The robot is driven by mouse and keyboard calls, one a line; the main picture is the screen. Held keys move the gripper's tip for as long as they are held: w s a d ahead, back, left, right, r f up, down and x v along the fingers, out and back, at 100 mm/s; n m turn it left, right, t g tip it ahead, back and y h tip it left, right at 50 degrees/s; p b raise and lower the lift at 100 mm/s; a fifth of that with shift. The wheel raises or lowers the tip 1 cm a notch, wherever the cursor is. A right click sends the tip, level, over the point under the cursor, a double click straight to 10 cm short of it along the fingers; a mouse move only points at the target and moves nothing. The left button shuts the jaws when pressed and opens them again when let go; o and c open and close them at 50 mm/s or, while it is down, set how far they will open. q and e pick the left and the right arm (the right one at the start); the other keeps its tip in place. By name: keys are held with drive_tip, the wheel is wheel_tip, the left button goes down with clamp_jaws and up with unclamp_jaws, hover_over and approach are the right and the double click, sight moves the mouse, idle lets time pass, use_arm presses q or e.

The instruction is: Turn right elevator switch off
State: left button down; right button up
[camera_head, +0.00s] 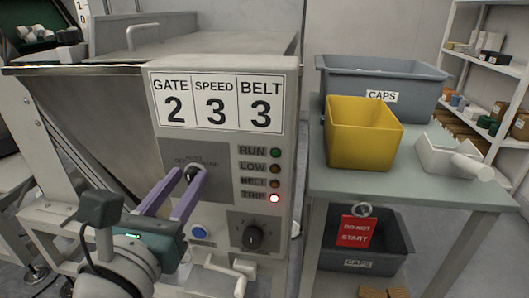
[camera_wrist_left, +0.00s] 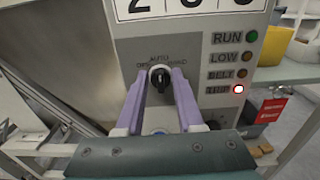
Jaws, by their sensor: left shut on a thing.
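A black rotary switch (camera_wrist_left: 160,78) sits on the grey control panel (camera_head: 218,268). In the left wrist view, its labels read OFF on the left, AUTO at the top and HAND on the right, partly covered by my fingers. The knob stands about upright, towards AUTO. My left gripper (camera_head: 189,173) has its two purple fingers on either side of this knob, shut on it. In the head view the fingers hide most of the knob and its labels. My right gripper is not in view.
Below the switch are a blue button (camera_head: 199,232) and another black knob (camera_head: 254,237). To the right, a table (camera_head: 330,176) bears a yellow bin (camera_head: 362,138) and a grey CAPS crate (camera_head: 420,86).

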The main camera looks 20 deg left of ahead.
use_arm(q)
drive_tip(key=n+b, duration=0.1)
drive_tip(key=n, duration=0.1)
drive_tip(key=n+b, duration=0.1)
drive_tip(key=n, duration=0.1)
drive_tip(key=shift+a+f, duration=0.15)
drive_tip(key=shift+f, duration=0.05)
drive_tip(key=n+b, duration=0.1)
drive_tip(key=n, duration=0.1)
drive_tip(key=n+b, duration=0.2)
drive_tip(key=shift+s+a+n, duration=0.1)
drive_tip(key=shift+a+n, duration=0.1)
drive_tip(key=shift+n, duration=0.2)
idle(0.3)
drive_tip(key=c, duration=0.9)
unclamp_jaws()
drive_tip(key=shift+s, duration=0.1)
